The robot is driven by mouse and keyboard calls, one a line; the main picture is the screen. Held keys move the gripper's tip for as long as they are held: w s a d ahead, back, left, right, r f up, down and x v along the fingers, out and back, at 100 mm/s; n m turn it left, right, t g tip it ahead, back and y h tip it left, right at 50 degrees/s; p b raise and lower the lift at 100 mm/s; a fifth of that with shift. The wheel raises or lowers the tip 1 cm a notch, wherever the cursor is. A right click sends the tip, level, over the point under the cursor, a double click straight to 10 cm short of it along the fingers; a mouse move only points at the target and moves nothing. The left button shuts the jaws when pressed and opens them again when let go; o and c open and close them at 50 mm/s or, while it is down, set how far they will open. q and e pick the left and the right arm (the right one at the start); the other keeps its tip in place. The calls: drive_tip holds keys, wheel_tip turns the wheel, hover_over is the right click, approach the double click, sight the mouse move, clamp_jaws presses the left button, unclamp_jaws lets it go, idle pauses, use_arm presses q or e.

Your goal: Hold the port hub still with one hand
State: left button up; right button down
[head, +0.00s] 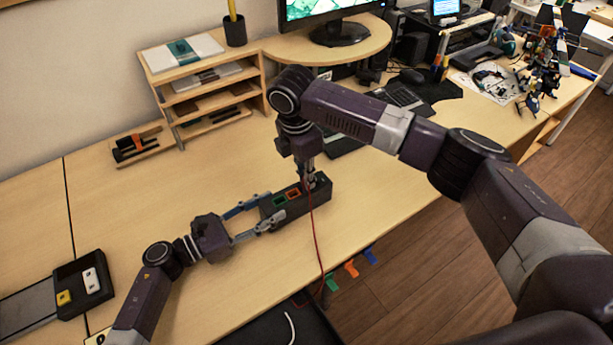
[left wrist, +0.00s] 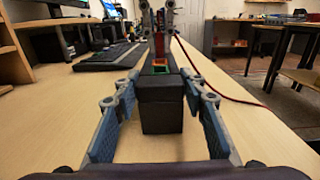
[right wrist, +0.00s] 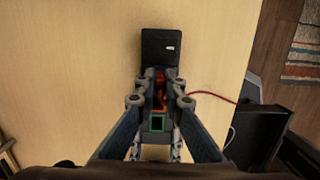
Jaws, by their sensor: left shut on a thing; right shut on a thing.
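The port hub (head: 267,213) is a dark oblong box on the table, with a green-rimmed port (head: 280,200) and an orange-rimmed port (head: 294,192) on top. It also shows in the left wrist view (left wrist: 162,112) and the right wrist view (right wrist: 160,45). My left gripper (head: 272,210) is shut on the hub's near left end, one finger along each side. My right gripper (head: 309,181) points down over the hub's right part. It is shut on the red cable's end (right wrist: 160,88), low at the hub's top. Its fingers hide whether the plug sits in a port.
The red cable (head: 314,235) hangs over the table's front edge. Green (head: 332,283), orange (head: 351,268) and blue (head: 370,256) tabs stick out there. A wooden shelf (head: 185,143) and keyboard (head: 400,98) stand behind. A dark device (head: 82,283) lies left. Table between is clear.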

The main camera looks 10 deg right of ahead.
drive_tip(key=shift+r, duration=1.55)
drive_tip(key=shift+r, duration=1.95)
use_arm(q)
drive_tip(key=o, duration=1.3)
drive_tip(key=shift+o, duration=0.2)
drive_tip(key=shift+a, duration=0.1)
drive_tip(key=v, duration=1.1)
drive_tip(key=shift+s+a, duration=0.2)
drive_tip(key=shift+a, duration=0.15)
